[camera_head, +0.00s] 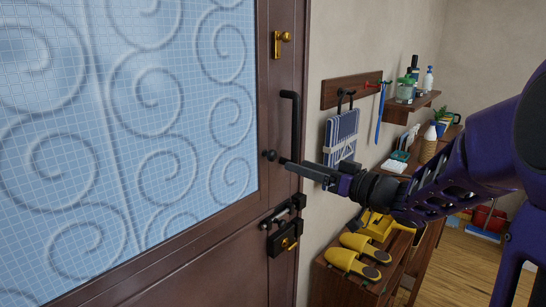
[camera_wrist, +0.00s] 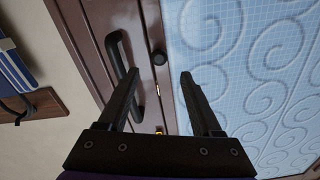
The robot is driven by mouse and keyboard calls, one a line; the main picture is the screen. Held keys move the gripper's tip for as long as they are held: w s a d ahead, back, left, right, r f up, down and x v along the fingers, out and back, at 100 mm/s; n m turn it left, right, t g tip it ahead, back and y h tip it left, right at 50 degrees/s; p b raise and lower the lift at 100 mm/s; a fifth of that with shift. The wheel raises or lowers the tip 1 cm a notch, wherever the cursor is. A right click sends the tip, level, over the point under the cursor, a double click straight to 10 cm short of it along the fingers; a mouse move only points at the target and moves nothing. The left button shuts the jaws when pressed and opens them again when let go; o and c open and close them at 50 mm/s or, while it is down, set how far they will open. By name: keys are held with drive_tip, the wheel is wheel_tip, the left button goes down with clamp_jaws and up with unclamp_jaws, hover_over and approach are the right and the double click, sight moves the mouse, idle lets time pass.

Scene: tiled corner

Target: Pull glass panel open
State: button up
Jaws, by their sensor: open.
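The glass panel (camera_head: 160,120) is a pale blue pane with raised swirls, set in a dark brown door (camera_head: 285,90) and seen flush with its frame. It also fills the right of the wrist view (camera_wrist: 250,60). A small round black knob (camera_head: 269,155) sits at the panel's right edge. My gripper (camera_head: 285,162) is open and empty, its tips close to the knob. In the wrist view the knob (camera_wrist: 159,58) shows beyond and between the two fingertips (camera_wrist: 160,76). Whether either finger touches it I cannot tell.
A black vertical door handle (camera_head: 290,125) is right beside my fingers. A brass lock (camera_head: 281,42) is above; a black latch (camera_head: 283,212) and a black lock box (camera_head: 285,239) are below. A hook rack (camera_head: 350,90) and a shoe cabinet (camera_head: 345,285) stand to the right.

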sight(275, 157)
drive_tip(key=x, duration=0.9)
drive_tip(key=shift+w+a, duration=0.2)
drive_tip(key=shift+w, duration=0.05)
clamp_jaws()
idle(0.9)
